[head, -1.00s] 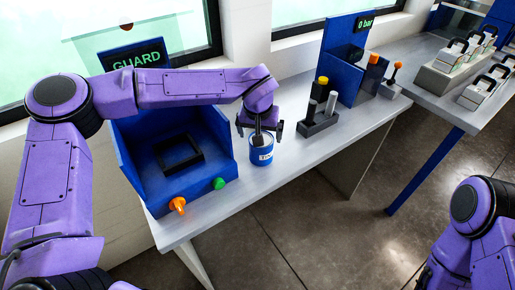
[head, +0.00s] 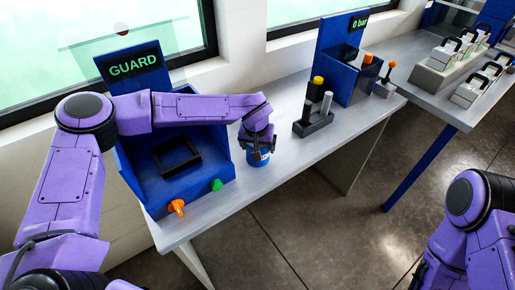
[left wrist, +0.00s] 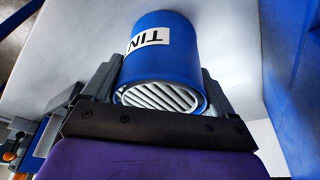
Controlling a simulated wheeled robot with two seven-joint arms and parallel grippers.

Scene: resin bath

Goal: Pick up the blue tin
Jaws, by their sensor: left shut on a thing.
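The blue tin (head: 259,159) is at the front of the grey bench, right of the blue guard station. My left gripper (head: 258,145) comes down over it from above and is shut on it, hiding its upper part. In the left wrist view the tin (left wrist: 158,48) stands between the two fingers, with a white "TIN" label and a ribbed pale end facing the camera. The tin appears to rest on the bench; I see no clear gap under it. My right arm shows at the lower right, but its gripper is out of view.
The guard station (head: 190,188) with orange and green knobs stands close on the left. A dark rack (head: 313,123) with upright cylinders is to the right on the bench (head: 290,160). A blue pressure unit (head: 340,80) stands behind it. The bench's front edge is near the tin.

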